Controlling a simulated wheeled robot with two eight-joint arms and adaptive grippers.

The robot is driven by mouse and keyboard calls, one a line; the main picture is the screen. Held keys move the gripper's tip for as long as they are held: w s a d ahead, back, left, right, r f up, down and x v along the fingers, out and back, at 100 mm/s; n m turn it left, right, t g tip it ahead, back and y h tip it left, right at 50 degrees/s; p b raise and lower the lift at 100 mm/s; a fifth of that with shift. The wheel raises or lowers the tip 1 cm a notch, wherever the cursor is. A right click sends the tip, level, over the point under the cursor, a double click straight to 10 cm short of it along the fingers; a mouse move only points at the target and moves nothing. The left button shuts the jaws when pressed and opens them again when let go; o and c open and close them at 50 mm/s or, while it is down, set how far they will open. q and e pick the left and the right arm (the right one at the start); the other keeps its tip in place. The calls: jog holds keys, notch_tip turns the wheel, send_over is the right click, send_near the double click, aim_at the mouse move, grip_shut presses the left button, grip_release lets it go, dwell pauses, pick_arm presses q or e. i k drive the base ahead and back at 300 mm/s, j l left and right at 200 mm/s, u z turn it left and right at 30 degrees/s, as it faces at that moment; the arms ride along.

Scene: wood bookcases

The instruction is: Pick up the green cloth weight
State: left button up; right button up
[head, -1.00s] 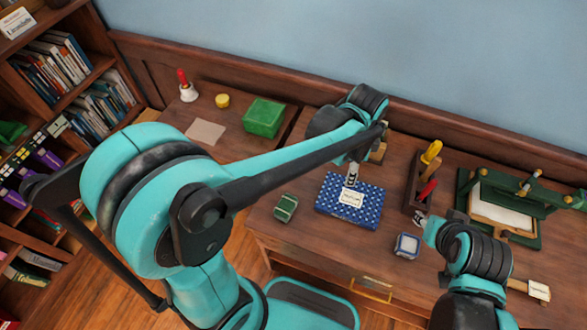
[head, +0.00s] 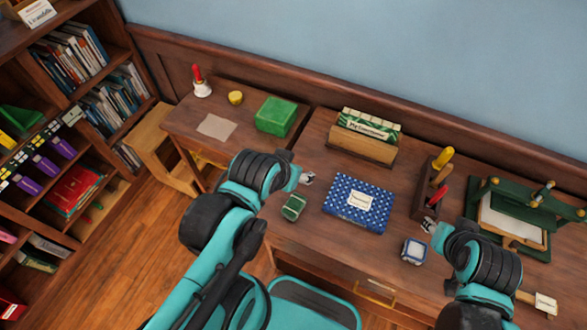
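The green cloth weight (head: 293,207) is a small green block with a pale band. It lies on the desk near its front left edge, left of a blue dotted book (head: 357,203). My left gripper (head: 308,179) is just behind and slightly right of the weight, apart from it in the picture. Its fingers are too small to tell whether they are open. My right gripper (head: 429,226) is near the tool rack, above a similar blue and white block (head: 413,250). Its finger state is also unclear.
A wooden card box (head: 361,150) and a tool rack (head: 428,196) stand on the desk. A green press (head: 520,215) is at the right. Bookcases line the left.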

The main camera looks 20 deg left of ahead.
aim_at(292, 208)
jog(key=j+z, duration=0.2)
jog(key=j, duration=0.3)
jog(key=k+j+z, duration=0.2)
jog(key=j, duration=0.3)
jog(key=j+z, duration=0.2)
jog(key=j, duration=0.3)
jog(key=k, duration=0.05)
